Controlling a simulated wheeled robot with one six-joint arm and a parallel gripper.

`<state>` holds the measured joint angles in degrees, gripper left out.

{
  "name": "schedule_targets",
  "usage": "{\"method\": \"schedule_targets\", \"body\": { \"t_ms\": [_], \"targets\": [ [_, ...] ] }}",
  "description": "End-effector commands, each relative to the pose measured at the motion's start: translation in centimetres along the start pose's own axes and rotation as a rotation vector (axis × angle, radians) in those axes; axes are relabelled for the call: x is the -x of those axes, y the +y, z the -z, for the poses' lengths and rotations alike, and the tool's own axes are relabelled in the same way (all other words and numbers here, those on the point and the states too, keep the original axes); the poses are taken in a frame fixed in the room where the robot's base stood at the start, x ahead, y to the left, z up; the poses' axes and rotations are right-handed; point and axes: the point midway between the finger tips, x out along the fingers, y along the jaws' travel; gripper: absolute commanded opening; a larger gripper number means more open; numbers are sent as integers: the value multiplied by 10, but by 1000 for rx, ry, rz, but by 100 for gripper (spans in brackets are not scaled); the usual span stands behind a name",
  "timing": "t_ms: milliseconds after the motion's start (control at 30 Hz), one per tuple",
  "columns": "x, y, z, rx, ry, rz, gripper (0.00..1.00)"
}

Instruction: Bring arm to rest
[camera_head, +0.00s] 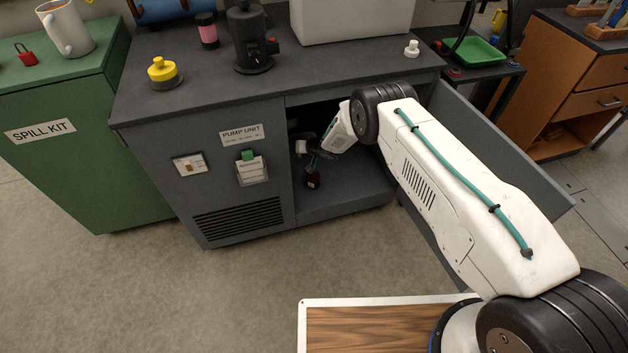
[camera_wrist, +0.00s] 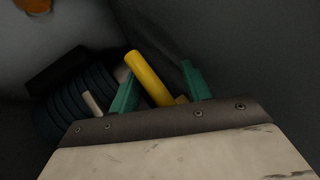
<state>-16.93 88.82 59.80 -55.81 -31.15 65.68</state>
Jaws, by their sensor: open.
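My arm (camera_head: 455,190) reaches from the lower right into the open bay of the grey pump unit cabinet (camera_head: 340,205). My gripper (camera_wrist: 161,72) is inside the bay, low and partly in shadow. In the wrist view its two green fingers stand apart, so it is open. A yellow cylinder (camera_wrist: 148,78) shows in the gap between the fingers; I cannot tell whether it touches either one. In the head view the gripper end is small and dark, and the yellow cylinder cannot be made out.
The cabinet door (camera_head: 505,150) stands open to the right, close beside my arm. A dark ribbed coil (camera_wrist: 60,115) lies left of the fingers. Open floor (camera_head: 200,300) lies in front.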

Motion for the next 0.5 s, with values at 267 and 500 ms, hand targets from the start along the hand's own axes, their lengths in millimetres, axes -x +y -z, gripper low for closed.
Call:
{"method": "schedule_targets", "body": {
  "t_ms": [267,500],
  "targets": [
    [39,2,1,-3,0,-2,52],
    [71,3,1,-3,2,-2,52]
  ]
}}
